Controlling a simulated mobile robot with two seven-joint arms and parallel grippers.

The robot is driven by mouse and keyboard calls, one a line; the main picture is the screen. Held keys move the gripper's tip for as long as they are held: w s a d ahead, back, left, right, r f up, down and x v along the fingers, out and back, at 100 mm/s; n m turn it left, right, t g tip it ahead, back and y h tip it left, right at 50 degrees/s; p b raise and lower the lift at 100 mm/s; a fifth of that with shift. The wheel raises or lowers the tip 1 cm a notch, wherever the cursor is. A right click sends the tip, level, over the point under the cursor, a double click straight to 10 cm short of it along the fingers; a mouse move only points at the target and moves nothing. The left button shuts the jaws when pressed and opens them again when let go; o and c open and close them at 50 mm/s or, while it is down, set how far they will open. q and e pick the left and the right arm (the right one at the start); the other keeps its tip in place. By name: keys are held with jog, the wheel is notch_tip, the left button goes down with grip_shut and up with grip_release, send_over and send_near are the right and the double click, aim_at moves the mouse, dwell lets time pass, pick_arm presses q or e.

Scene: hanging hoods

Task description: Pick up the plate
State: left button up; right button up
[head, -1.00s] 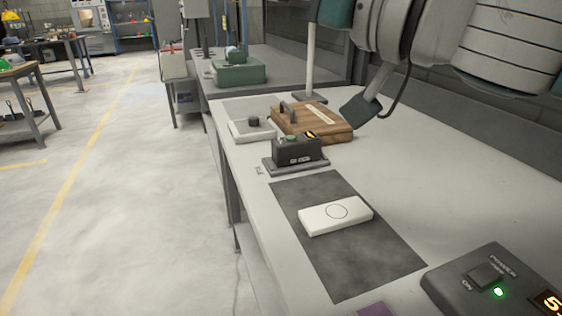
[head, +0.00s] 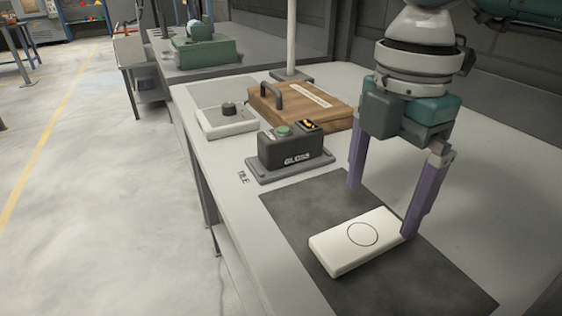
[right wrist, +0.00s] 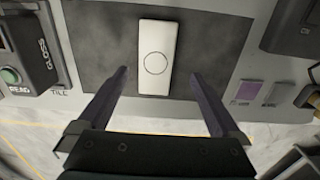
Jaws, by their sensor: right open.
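The plate is most likely the white rectangular block (head: 358,242) with a thin circle on top. It lies flat on a dark grey mat (head: 300,215) on the bench. My right gripper (head: 381,209) is open and empty, with purple fingers pointing down over the mat. In the head view one finger overlaps the block's right end. In the right wrist view the block (right wrist: 156,60) lies between and beyond the spread fingers (right wrist: 160,75). I cannot tell whether any finger touches it. My left gripper is not in view.
A black gloss meter (head: 290,148) with a green button stands just behind the mat. Behind it are a wooden case (head: 315,108) with a handle and a white block with a black knob (head: 227,120). A purple swatch (right wrist: 249,90) lies beside the mat.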

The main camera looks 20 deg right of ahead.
aim_at(362, 234)
jog(key=f, duration=0.6)
jog(key=shift+w+a+f, duration=0.2)
jog(key=shift+w+a, duration=0.1)
jog(key=c, duration=1.5)
